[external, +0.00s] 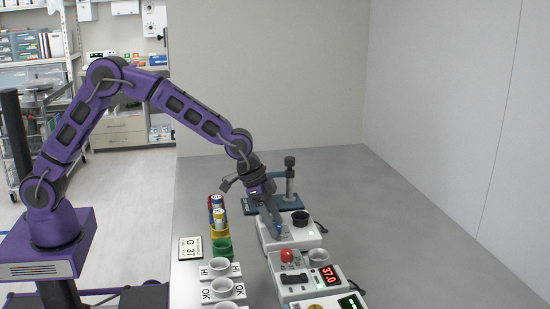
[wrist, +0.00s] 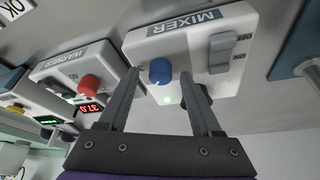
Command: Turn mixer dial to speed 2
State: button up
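The mixer (external: 308,235) is a white box on the bench in the external view, with a round black part on top. In the wrist view the mixer (wrist: 192,35) shows its name label, a blue dial (wrist: 160,71), a grey switch (wrist: 220,52) and a small lit green light. My gripper (external: 276,229) reaches down to the dial from above. In the wrist view my gripper (wrist: 160,75) is open, with one finger on each side of the blue dial and a visible gap to it. Dial speed marks are too small to read.
The warmer (wrist: 78,70), with a red knob and a 37.0 display, stands beside the mixer. A blue-based stand (external: 289,185) is just behind the mixer. Cups and coloured holders (external: 222,247) line the left side. The bench's right side is clear.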

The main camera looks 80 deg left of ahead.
jog(key=p+v, duration=0.2)
jog(key=v, duration=1.5)
jog(key=shift+s+r, duration=0.15)
jog(key=shift+s, duration=0.05)
